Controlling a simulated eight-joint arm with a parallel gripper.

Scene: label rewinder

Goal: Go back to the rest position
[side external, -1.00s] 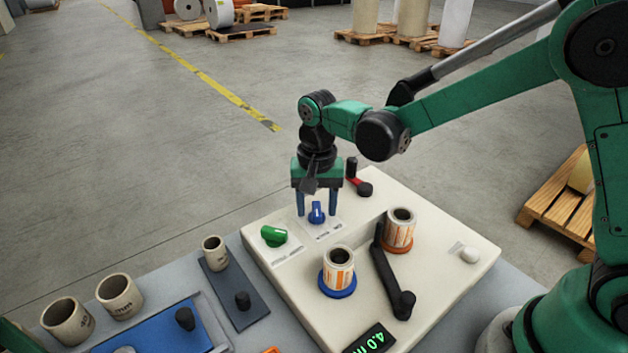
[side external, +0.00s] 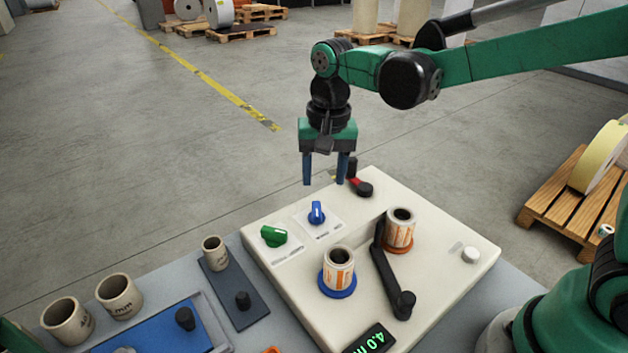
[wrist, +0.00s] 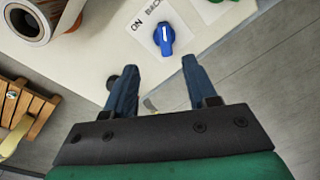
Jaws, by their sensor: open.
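My gripper (side external: 326,183) is open and empty, with its two blue fingers pointing down. It hangs in the air above the far edge of the cream rewinder (side external: 440,292), clear of its top. The blue knob (side external: 317,213) on the rewinder stands apart below the fingers. In the wrist view the blue knob (wrist: 164,38) shows just beyond the fingertips (wrist: 157,68). The green knob (side external: 273,236) is to the left of the blue one.
Two cores with orange and white labels (side external: 339,268) (side external: 399,230) stand on the rewinder. A black arm (side external: 385,268) lies between them. A black-and-red lever (side external: 361,185) is close right of my gripper. Beige cores (side external: 119,296) stand at the left. Open floor lies behind.

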